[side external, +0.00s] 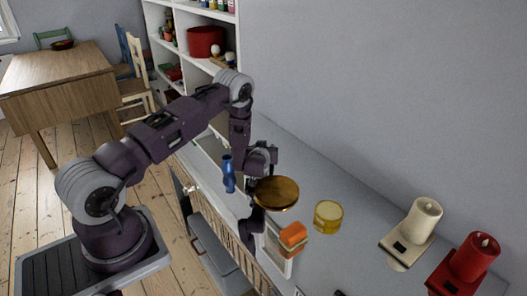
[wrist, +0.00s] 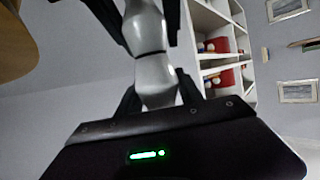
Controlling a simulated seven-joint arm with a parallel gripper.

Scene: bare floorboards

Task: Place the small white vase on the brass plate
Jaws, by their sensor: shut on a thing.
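My gripper (side external: 260,166) is above the grey counter, close beside the brass plate (side external: 276,194). In the wrist view a small pale grey-white vase (wrist: 150,62) with a dark band around its neck stands between the black fingers, which are shut on it. The vase is hard to make out in the side view, hidden by the gripper. The brass plate is round and bare on its visible top. A brown rounded surface, probably the plate, shows at the upper left of the wrist view (wrist: 14,45).
A blue vase (side external: 228,173) stands left of the gripper. To the right are a yellow round container (side external: 328,217), an orange block stack (side external: 292,237), a white candle (side external: 424,216) and a red candle (side external: 475,256). White shelves (side external: 190,45) stand behind.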

